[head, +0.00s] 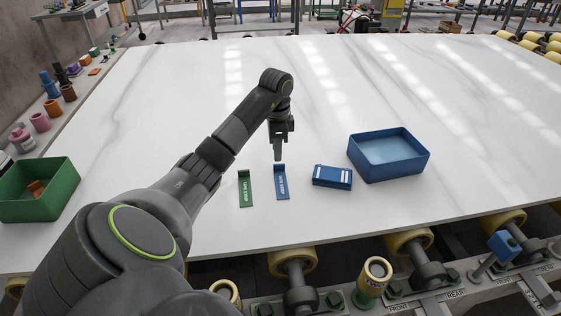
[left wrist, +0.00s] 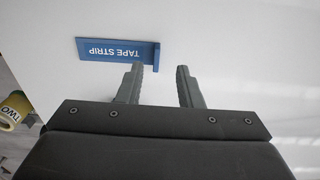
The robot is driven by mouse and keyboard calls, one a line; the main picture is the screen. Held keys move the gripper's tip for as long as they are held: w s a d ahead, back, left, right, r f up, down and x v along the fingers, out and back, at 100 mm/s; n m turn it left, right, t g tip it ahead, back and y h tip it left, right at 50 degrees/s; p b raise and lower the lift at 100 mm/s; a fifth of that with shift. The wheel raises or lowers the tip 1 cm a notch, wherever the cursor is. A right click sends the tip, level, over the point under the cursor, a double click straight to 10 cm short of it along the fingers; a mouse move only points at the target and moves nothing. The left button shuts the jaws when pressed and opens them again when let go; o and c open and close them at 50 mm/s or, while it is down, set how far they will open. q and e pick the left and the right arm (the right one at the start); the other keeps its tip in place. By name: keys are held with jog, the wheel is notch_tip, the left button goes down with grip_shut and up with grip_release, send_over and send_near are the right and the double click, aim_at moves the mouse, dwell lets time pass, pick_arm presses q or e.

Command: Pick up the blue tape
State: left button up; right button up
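The blue tape (head: 281,186) is a narrow strip lettered TAPE STRIP, with a raised tab at its far end, lying on the white slab. It also shows in the left wrist view (left wrist: 110,50), with the tab at its right end, near the fingertips. My left gripper (head: 279,157) points down just beyond the tab end in the head view. In the left wrist view my left gripper (left wrist: 158,68) has its fingers apart with nothing between them. The tab is just in front of the gap, to its left. My right gripper is not in view.
A green tape strip (head: 245,190) lies left of the blue one. A blue case with white stripes (head: 332,178) and a blue bin (head: 390,171) are to the right. A green bin (head: 50,207) stands at the left edge. The slab's far part is clear.

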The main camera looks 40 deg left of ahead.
aim_at(281, 180)
pick_arm(q)
jog(key=f+b, duration=0.2)
jog(key=f, duration=0.1)
jog(key=shift+s, duration=0.35)
jog(key=shift+a+f+b, duration=0.1)
jog(key=shift+f+b, duration=0.2)
jog(key=shift+b, duration=0.3)
jog(key=shift+f+b, duration=0.3)
jog(key=shift+f, duration=0.45)
grip_shut()
